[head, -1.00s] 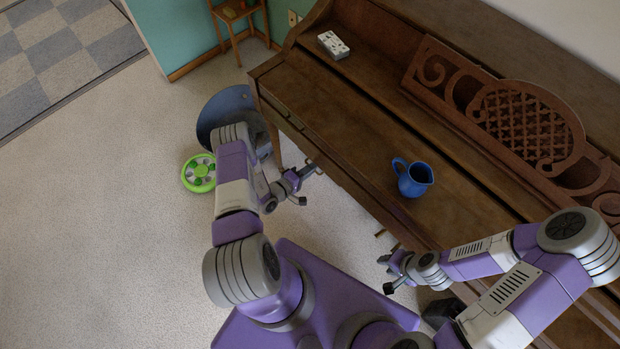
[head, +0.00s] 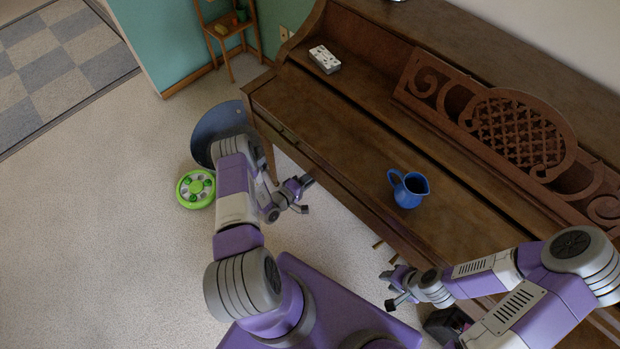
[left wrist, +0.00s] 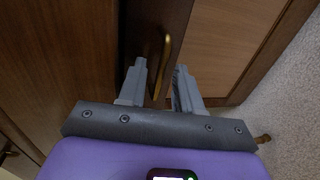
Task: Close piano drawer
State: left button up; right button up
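The brown piano (head: 330,120) stands along the right side of the head view. A small drawer front (head: 283,132) seems to show in its left front edge; I cannot tell how far it stands out. My left gripper (head: 307,194) is open beside the piano's front edge. In the left wrist view its two fingers (left wrist: 160,85) are apart, with a brass handle (left wrist: 164,62) on a dark wooden front seen between and beyond them. Contact with the handle is not clear. My right gripper (head: 388,288) looks open and empty, low in front of the piano.
A blue pitcher (head: 408,190) and a white patterned box (head: 325,60) sit on the piano. A green round toy (head: 196,189) and a blue round object (head: 217,122) are left of my left arm. The carpet (head: 100,220) at left is clear.

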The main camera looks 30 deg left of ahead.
pick_arm(q)
jog(key=p+v, duration=0.1)
jog(key=v, duration=0.6)
jog(key=shift+s+p, duration=0.2)
jog(key=shift+p, duration=0.2)
jog(key=shift+c, duration=0.3)
